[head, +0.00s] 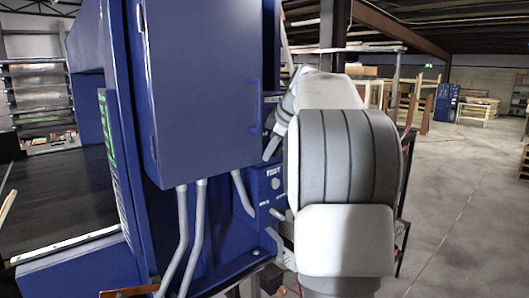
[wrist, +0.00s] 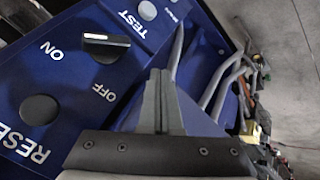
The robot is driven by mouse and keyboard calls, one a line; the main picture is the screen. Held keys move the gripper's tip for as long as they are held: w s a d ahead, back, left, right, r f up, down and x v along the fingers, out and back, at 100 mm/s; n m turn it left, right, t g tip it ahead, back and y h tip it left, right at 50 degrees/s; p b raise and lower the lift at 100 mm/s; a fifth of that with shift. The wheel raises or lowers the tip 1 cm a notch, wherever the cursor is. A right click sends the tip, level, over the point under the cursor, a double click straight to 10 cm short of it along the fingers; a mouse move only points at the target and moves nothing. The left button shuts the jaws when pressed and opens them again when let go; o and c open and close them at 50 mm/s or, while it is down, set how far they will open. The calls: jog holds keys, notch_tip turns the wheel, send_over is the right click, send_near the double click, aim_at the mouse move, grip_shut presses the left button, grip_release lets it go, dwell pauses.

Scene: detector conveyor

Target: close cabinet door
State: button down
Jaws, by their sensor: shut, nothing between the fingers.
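The blue cabinet (head: 205,85) is mounted on a blue machine frame in the head view. Its flat door faces me, with a thin blue handle (head: 253,105) near the right edge. The door looks flush or nearly so; I cannot tell whether a gap is left. My gripper (wrist: 160,75) is shut and empty in the wrist view, its fingers over a blue control panel (wrist: 65,75). In the head view, my gripper (head: 271,148) shows as small grey fingers just right of the cabinet's lower right side. The cabinet is not recognisable in the wrist view.
The control panel, labelled TEST, ON, OFF and RESET, has a black knob (wrist: 105,46) close to my fingers. Grey conduits (head: 190,235) run down below the cabinet. A dark conveyor belt (head: 60,195) lies at left. Open concrete floor (head: 465,200) is at right.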

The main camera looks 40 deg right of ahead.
jog(key=shift+w+r, duration=0.1)
jog(key=shift+w, duration=0.1)
jog(key=shift+w+a+r, duration=0.1)
jog(key=shift+w+r, duration=0.05)
dwell(0.6)
